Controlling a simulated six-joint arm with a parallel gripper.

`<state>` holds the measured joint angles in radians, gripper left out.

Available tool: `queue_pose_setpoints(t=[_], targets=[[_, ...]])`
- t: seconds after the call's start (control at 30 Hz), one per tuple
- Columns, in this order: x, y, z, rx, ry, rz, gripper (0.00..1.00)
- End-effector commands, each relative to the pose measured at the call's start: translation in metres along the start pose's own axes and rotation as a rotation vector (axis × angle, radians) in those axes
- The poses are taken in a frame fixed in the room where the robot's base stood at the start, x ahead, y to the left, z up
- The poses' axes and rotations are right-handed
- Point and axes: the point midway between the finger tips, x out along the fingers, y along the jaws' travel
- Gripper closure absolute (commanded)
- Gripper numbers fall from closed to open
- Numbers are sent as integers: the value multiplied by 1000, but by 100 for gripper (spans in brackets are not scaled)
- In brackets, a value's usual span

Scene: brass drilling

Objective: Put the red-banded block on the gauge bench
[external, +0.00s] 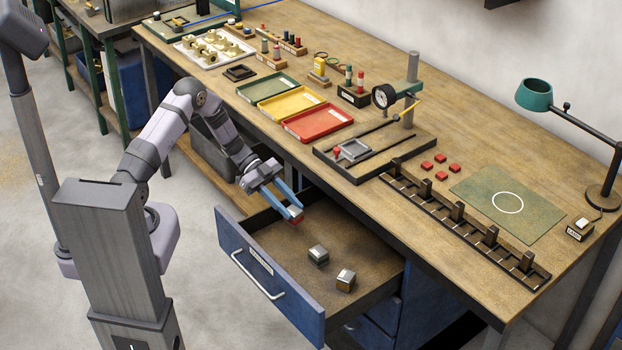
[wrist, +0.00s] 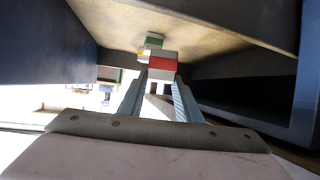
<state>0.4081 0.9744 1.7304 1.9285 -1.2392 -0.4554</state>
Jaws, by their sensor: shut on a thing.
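My gripper (external: 287,203) reaches into the open drawer and is shut on the red-banded block (external: 297,219), near the drawer's left end. In the wrist view the red-banded block (wrist: 160,66) sits between my fingertips (wrist: 160,76), its red band facing the camera. I cannot tell whether it touches the drawer floor. A dial gauge (external: 384,97) on a post stands over a dark-edged wooden base (external: 375,153) on the table, which looks like the gauge bench. A small grey fixture (external: 353,150) with a red knob is on this base.
The blue-fronted drawer (external: 262,262) also holds a green-banded block (external: 318,255) and another block (external: 346,281) with an orange-brown band. Green, yellow and red trays (external: 318,122) lie left of the gauge. A slotted rack (external: 458,218) runs along the table's front edge at right.

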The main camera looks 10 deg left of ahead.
Motion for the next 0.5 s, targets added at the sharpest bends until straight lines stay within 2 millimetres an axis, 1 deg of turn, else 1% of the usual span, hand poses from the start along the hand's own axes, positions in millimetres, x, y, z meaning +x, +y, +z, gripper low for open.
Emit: queue_pose_setpoints(t=[0.03, 0.2, 0.33, 0.5], targets=[[-3, -1, -7, 4, 2, -2, 100], [-10, -1, -21, 2, 3, -1, 100], [-12, 0, -26, 2, 3, -1, 100], [-13, 0, -27, 1, 3, 0, 100]])
